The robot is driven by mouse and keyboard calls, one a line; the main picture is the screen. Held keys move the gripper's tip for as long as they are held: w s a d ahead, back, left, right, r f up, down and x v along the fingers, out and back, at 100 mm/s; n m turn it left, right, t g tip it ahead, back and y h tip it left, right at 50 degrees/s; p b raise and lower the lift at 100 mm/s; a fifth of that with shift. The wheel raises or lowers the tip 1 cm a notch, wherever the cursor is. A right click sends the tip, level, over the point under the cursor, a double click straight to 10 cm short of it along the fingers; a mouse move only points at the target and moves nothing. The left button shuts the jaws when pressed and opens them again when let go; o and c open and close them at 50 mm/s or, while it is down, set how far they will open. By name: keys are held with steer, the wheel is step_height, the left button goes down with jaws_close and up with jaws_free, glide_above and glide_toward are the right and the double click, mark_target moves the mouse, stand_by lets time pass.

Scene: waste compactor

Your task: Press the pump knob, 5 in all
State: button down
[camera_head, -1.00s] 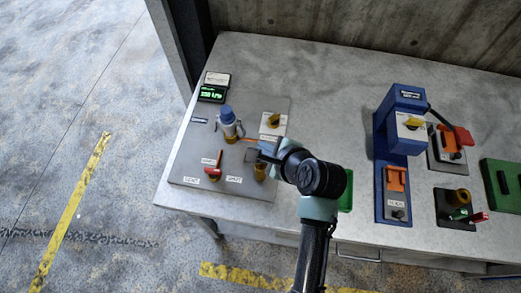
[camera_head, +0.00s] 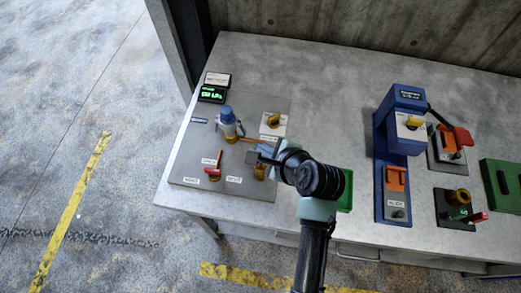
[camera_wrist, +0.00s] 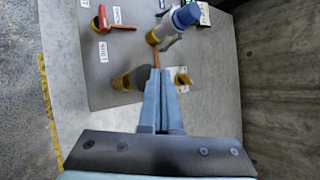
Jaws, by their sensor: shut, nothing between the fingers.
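The knob, a short brass-coloured cylinder (camera_head: 260,173), stands near the front right of the grey panel (camera_head: 198,143). I take it to be the pump knob. In the wrist view it shows with a dark top (camera_wrist: 137,79), just left of my fingertips. My gripper (camera_head: 262,155) is shut and empty. Its fingertips (camera_wrist: 157,74) are right by the knob's top; I cannot tell whether they touch it. My gripper partly hides the knob in the head view.
A blue-capped cylinder (camera_head: 228,118), a red lever (camera_head: 216,171) and a yellow knob (camera_head: 273,119) stand on the same panel. A green-lit display (camera_head: 212,93) is behind, its digits blurred. A blue press (camera_head: 404,120) stands to the right.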

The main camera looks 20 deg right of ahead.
steer(key=shift+s+f+b, duration=0.15)
steer(key=shift+f+b, duration=0.8)
steer(key=shift+f, duration=1.25)
stand_by(1.4)
steer(key=shift+r, duration=0.1)
steer(key=shift+r+p, duration=2.35)
steer(key=shift+p, duration=0.35)
step_height(320, 180, up, 5)
steer(key=p, duration=0.5)
steer(key=shift+p, duration=0.3)
stand_by(0.5)
